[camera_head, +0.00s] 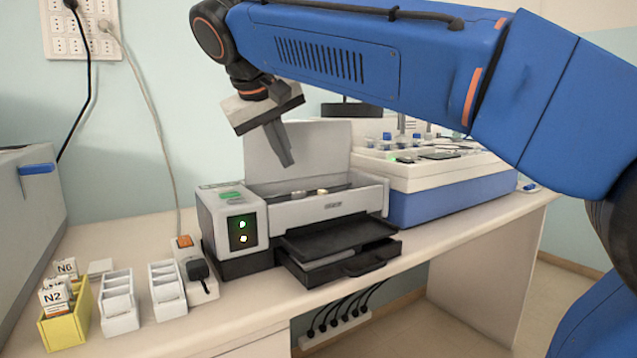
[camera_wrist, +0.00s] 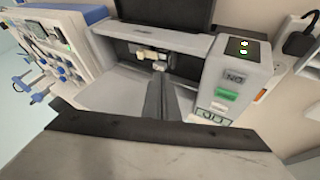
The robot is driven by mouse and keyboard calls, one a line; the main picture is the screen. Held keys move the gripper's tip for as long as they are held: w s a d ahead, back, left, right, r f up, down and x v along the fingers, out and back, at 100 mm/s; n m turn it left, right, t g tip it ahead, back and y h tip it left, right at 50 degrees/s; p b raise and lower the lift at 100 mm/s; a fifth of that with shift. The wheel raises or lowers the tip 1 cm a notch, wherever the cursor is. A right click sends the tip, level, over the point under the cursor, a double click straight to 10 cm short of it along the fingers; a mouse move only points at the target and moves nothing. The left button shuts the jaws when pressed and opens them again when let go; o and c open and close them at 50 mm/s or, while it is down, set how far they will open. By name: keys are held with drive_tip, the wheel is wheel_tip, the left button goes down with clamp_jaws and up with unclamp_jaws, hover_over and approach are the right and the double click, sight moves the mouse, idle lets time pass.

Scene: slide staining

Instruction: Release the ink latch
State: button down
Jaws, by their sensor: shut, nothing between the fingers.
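The grey printer (camera_head: 330,208) stands on the bench with its lid (camera_head: 298,150) raised and its inside exposed. Small pale parts (camera_head: 310,192) show in the opening; in the wrist view a cream and metal part (camera_wrist: 150,54) sits there. I cannot tell which part is the ink latch. My gripper (camera_head: 285,158) is shut and empty, pointing down above the open printer. In the wrist view its fingers (camera_wrist: 160,85) are together, in front of the opening near the cream part. I cannot tell whether they touch anything.
The printer's black tray (camera_head: 340,238) sticks out at the front. A control panel with lights (camera_head: 242,231) is on its left. A blue and white machine (camera_head: 440,190) stands close on the right. White racks (camera_head: 118,300) and a yellow box (camera_head: 68,325) stand on the left.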

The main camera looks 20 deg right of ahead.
sight(325, 191)
drive_tip(key=x, duration=0.9)
drive_tip(key=shift+w+d+f, duration=0.15)
drive_tip(key=shift+f, duration=0.15)
drive_tip(key=shift+w+d+f, duration=0.1)
drive_tip(key=shift+w+d, duration=0.1)
drive_tip(key=shift+d, duration=0.25)
drive_tip(key=shift+w+d+f, duration=0.1)
drive_tip(key=shift+w+d, duration=0.05)
drive_tip(key=shift+d, duration=0.35)
drive_tip(key=shift+w+d+r, duration=0.1)
drive_tip(key=shift+w+d, duration=0.15)
drive_tip(key=shift+d, duration=0.75)
drive_tip(key=shift+w+d, duration=0.25)
drive_tip(key=shift+d, duration=0.65)
drive_tip(key=shift+w+d, duration=0.25)
drive_tip(key=shift+d, duration=0.65)
